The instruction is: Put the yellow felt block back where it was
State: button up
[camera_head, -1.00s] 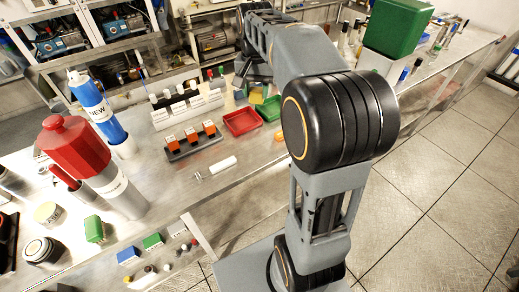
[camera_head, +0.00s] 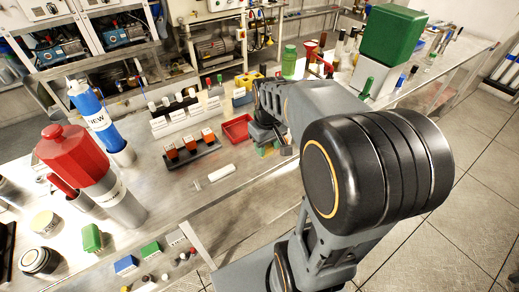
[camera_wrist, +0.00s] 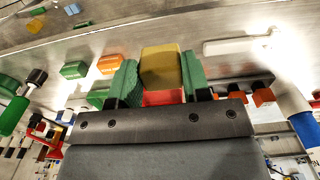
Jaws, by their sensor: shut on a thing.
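The yellow felt block (camera_wrist: 161,72) is clamped between the green finger pads of my gripper (camera_wrist: 160,62) in the wrist view. Both pads touch its sides, and its far end sticks out past them. In the head view my gripper (camera_head: 271,146) is low over the metal bench, just right of the red tray (camera_head: 236,130). The arm hides most of the gripper, and I cannot make out the block there. A red surface (camera_wrist: 163,97) shows behind the block in the wrist view. I cannot tell whether the block touches the bench.
A rack with orange-topped pieces (camera_head: 190,151) and a white cylinder (camera_head: 215,173) lie left of my gripper. Green (camera_wrist: 74,69) and orange (camera_wrist: 110,63) blocks lie nearby in the wrist view. Bare bench lies in front.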

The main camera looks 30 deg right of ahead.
jog(key=w+f, duration=0.3)
jog(key=w+d+f, duration=0.1)
jog(key=w+f, duration=0.1)
jog(key=w, duration=0.2)
jog(key=shift+d+f, duration=0.2)
jog(key=shift+f, duration=0.2)
jog(key=shift+w+d+f+p, duration=0.15)
jog(key=shift+w+f+p, duration=0.15)
jog(key=shift+w+f, duration=0.3)
jog(key=shift+f, duration=1.7)
jog(key=shift+f, duration=0.1)
jog(key=shift+f, duration=0.15)
jog(key=o, duration=0.8)
notch_tip(320, 180, up, 12)
jog(key=s+a+t, duration=0.1)
jog(key=s+a, duration=0.2)
jog(key=s, duration=0.2)
jog(key=s+a+r+m+t, duration=0.1)
jog(key=s+a, duration=0.2)
jog(key=s, duration=0.2)
jog(key=s+a+r+t, duration=0.1)
jog(key=s+a, duration=0.2)
jog(key=s, duration=0.2)
jog(key=shift+s+a+t, duration=0.15)
jog(key=shift+a+t, duration=0.2)
jog(key=shift+t, duration=0.05)
